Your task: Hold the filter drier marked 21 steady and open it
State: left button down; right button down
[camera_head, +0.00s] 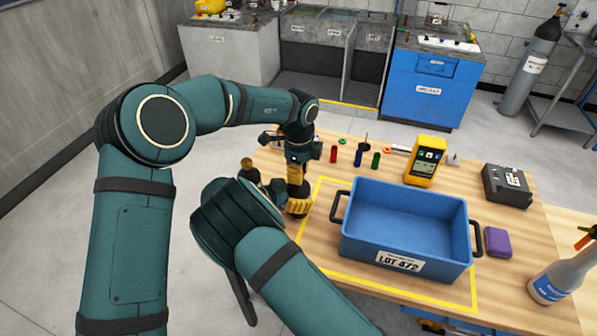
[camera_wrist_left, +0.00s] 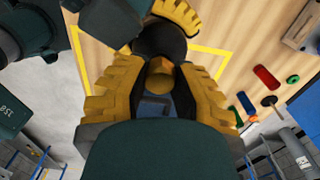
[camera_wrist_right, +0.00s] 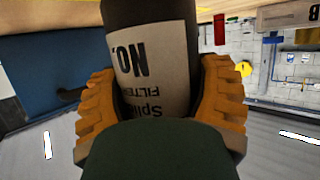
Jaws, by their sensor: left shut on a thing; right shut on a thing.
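The filter drier, a dark cylinder with a pale label (camera_wrist_right: 160,65), stands between the fingers of my right gripper (camera_wrist_right: 160,105) in the right wrist view. The label reads upside down "NO.", "Split" and "FILTER"; the number is hidden. In the left wrist view my left gripper (camera_wrist_left: 160,100) is shut around a brass-coloured end piece (camera_wrist_left: 160,76), with the dark body beyond it. In the head view the left gripper (camera_head: 296,176) points down above the right gripper's yellow fingers (camera_head: 299,206). The drier is mostly hidden there.
A blue crate (camera_head: 405,246) labelled LOT 472 stands right of the grippers, inside a yellow outline. A brass-topped item (camera_head: 248,166) is at the table's left edge.

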pick_arm(q)
jog(key=n, duration=0.5)
jog(key=c, duration=0.9)
grip_release()
jog(key=shift+o, duration=0.2)
jog(key=shift+r, duration=0.15)
